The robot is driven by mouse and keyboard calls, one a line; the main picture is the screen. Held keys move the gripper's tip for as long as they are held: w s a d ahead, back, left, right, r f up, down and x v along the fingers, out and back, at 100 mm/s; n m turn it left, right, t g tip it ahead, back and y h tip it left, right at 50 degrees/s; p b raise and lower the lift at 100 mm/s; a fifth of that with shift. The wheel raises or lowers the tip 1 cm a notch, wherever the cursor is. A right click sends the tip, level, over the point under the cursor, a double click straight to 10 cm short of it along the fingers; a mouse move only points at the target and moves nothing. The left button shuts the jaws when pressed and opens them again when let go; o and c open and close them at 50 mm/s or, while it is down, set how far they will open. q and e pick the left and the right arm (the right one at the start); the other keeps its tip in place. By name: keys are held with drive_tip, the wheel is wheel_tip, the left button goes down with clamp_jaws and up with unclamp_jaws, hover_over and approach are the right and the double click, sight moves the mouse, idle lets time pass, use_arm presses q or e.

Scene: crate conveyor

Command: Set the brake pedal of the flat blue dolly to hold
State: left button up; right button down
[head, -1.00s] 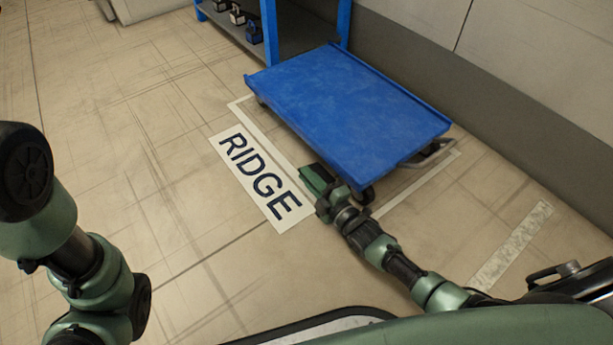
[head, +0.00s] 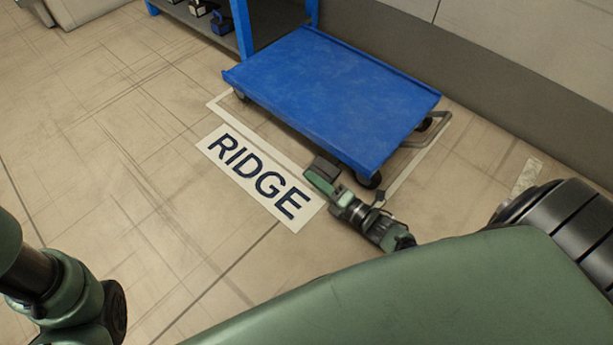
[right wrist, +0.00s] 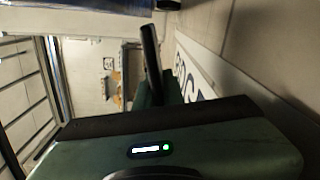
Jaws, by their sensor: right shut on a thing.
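The flat blue dolly (head: 335,92) stands on the floor on dark casters, with its deck level and empty. Its near caster (head: 369,180) shows below the near corner. My right gripper (head: 323,172) is low beside the dolly's near-left side, close to that corner. It is shut on a small dark part there, seemingly the brake pedal, which the fingers mostly hide; its setting cannot be told. In the right wrist view a dark bar (right wrist: 151,60) stands by the green finger. Only part of my left arm shows at lower left; its gripper is out of view.
A floor label reading RIDGE (head: 258,178) lies left of the dolly. A blue-framed shelf (head: 240,25) with small items stands behind it, and a grey wall (head: 480,85) runs along the right. The tiled floor at left is clear.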

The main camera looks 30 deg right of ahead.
drive_tip(key=shift+s+f, duration=0.15)
drive_tip(key=shift+f, duration=0.05)
idle(0.3)
drive_tip(key=c, duration=1.5)
unclamp_jaws()
drive_tip(key=shift+s+d, duration=0.1)
drive_tip(key=shift+d, duration=0.05)
